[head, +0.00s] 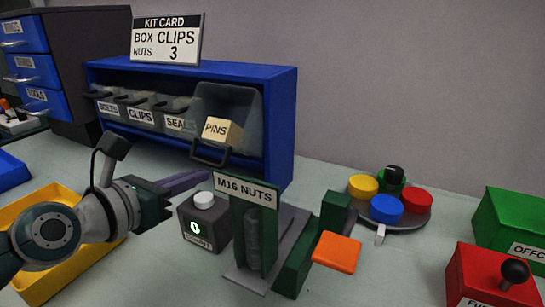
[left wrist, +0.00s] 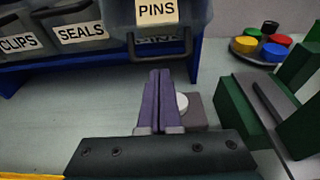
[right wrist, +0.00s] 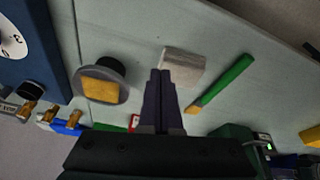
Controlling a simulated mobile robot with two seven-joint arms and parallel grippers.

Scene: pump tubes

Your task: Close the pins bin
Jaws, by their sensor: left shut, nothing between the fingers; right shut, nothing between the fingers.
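The pins bin (head: 245,105) is a dark, see-through bin at the right end of a blue rack (head: 277,120). It is tipped forward, open, with its mouth facing up and out. It has a pale PINS label (head: 216,128) and a dark handle (head: 210,160) low on its front. My left gripper (head: 207,173) is shut and empty, just below and in front of that handle. In the left wrist view its tips (left wrist: 159,72) appear just below the handle (left wrist: 160,58); I cannot tell whether they touch. My right gripper (right wrist: 160,73) is shut and empty, away from the bin.
Bins labelled BOLTS, CLIPS (head: 142,116) and SEALS (head: 179,124) sit upright left of the pins bin. A counter box with a white button (head: 204,222) and a green M16 NUTS dispenser (head: 254,230) stand in front. A yellow tray (head: 75,278) lies below my left arm.

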